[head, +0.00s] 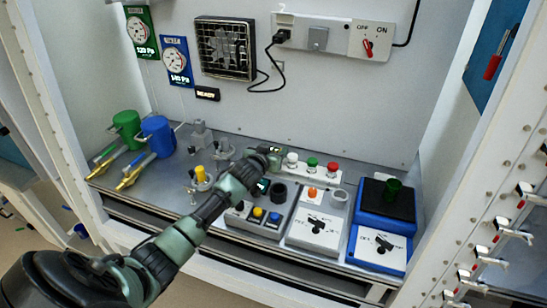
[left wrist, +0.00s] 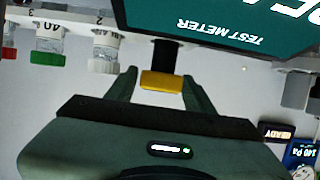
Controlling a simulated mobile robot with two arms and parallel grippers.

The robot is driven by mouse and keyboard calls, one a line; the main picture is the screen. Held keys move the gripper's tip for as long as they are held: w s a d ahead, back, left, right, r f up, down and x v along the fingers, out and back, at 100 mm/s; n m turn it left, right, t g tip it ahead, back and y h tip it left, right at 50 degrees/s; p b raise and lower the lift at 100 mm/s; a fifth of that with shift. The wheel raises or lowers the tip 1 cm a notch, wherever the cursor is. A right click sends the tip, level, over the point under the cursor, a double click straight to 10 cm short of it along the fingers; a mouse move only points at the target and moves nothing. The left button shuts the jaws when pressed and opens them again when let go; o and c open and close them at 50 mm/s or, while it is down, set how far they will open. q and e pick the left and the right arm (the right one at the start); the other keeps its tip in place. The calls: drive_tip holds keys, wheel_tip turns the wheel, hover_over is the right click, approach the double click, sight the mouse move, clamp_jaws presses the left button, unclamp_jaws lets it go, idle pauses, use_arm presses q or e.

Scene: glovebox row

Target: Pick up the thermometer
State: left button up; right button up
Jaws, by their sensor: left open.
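My left gripper (head: 268,156) reaches over the middle of the bench. In the left wrist view its two fingers (left wrist: 159,76) are open. A yellow block-like top (left wrist: 162,83) on a black part (left wrist: 163,52) shows between the fingers, with gaps at its sides. I see no label on it, so I cannot tell for certain that it is the thermometer. In the head view no yellow top shows at the gripper. A black cylinder (head: 278,192) stands just below it. The right gripper is not in view.
White-, green- (head: 312,162) and red-capped vials (head: 333,168) stand right of the gripper. A test meter (left wrist: 215,35) is close to the fingers. A box with buttons (head: 256,214), a white dial box (head: 314,232) and a blue device (head: 381,240) fill the bench's right half.

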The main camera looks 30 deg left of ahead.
use_arm(q)
clamp_jaws()
